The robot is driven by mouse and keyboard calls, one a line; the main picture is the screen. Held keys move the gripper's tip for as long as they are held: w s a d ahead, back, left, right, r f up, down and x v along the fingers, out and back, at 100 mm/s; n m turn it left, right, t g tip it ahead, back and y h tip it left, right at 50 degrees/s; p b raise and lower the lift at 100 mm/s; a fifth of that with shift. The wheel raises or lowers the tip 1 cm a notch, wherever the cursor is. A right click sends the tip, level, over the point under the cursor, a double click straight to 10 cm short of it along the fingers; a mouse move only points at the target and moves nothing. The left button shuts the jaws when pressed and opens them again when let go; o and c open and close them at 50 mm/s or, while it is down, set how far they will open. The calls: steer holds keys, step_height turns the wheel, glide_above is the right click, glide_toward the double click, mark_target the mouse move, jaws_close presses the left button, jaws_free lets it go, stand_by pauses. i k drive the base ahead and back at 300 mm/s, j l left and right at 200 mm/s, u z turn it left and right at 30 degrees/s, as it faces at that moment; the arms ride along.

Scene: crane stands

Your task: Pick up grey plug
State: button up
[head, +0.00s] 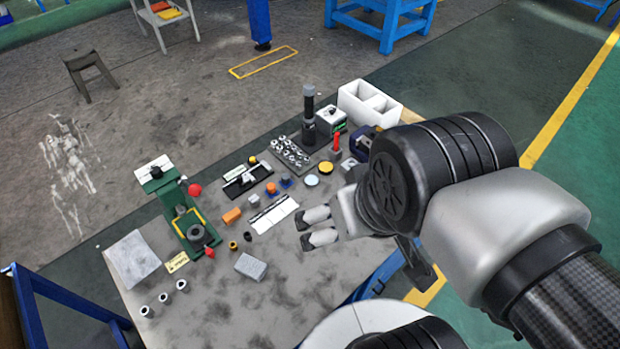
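A small grey piece (254,200), which looks like the grey plug, sits on the table among small parts, between an orange block (232,215) and a small orange piece (271,188). It is too small to make out its shape. My gripper (302,231) is to its right and nearer the camera, above the table. Its two fingers point left and are apart, with nothing seen between them. The gripper is clear of the grey piece.
A white ruled plate (275,214) lies between the gripper and the grey piece. A green fixture (180,222) stands left, a grey block (250,266) in front. A tall black cylinder (309,104) and white bin (368,103) stand behind. The table's front is mostly clear.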

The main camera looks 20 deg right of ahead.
mark_target(285, 177)
steer(key=i+l+u, duration=0.1)
steer(key=l+u, duration=0.7)
steer(key=i+j, duration=0.05)
